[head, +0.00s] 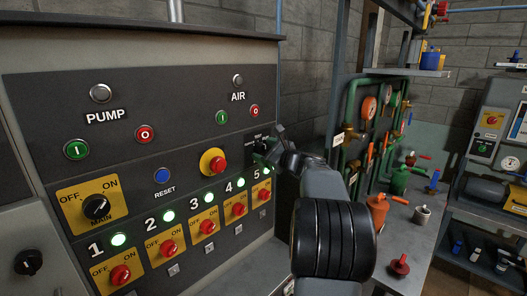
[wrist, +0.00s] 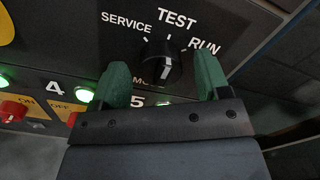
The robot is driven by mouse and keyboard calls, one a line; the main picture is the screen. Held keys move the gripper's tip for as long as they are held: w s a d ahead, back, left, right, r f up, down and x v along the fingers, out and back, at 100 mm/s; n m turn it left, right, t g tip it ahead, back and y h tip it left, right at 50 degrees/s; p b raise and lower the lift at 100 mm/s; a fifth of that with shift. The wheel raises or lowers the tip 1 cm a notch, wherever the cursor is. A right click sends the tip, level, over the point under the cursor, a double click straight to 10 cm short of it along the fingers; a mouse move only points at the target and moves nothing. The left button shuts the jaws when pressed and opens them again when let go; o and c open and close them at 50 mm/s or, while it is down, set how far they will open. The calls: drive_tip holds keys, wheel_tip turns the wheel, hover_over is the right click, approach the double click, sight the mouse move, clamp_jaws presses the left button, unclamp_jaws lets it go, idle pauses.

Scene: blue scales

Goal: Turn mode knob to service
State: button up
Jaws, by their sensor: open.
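The mode knob (wrist: 158,66) is a black round knob on the dark panel, under the labels SERVICE, TEST and RUN in the wrist view. Its white mark points roughly up towards TEST; the exact setting is hard to tell. My gripper (wrist: 163,72) is open, with one green finger on each side of the knob and visible gaps between. Neither finger clearly touches it. In the head view my gripper (head: 272,150) is at the panel's right edge and largely hides the knob.
A red emergency button on a yellow base (head: 213,162) sits left of the knob. Below is a row of numbered red switches (head: 238,209) with green lamps. Green piping with gauges (head: 370,107) and a bench with valves (head: 400,235) stand to the right.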

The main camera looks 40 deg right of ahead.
drive_tip(key=c, duration=0.9)
drive_tip(key=shift+a+f, duration=0.1)
drive_tip(key=shift+a, duration=0.15)
drive_tip(key=shift+d, duration=0.25)
drive_tip(key=n+b, duration=0.1)
drive_tip(key=b, duration=0.2)
drive_tip(key=shift+f+n+b, duration=0.3)
drive_tip(key=shift+n+b, duration=0.05)
drive_tip(key=shift+n, duration=0.05)
drive_tip(key=n+b, duration=0.1)
drive_tip(key=b, duration=0.1)
drive_tip(key=shift+f+n+b, duration=0.1)
drive_tip(key=shift+n+b, duration=0.3)
drive_tip(key=n+b, duration=0.4)
drive_tip(key=b, duration=0.1)
drive_tip(key=shift+r+n+b, duration=0.3)
drive_tip(key=shift+n+b, duration=0.75)
drive_tip(key=shift+n, duration=0.05)
drive_tip(key=shift+r, duration=0.1)
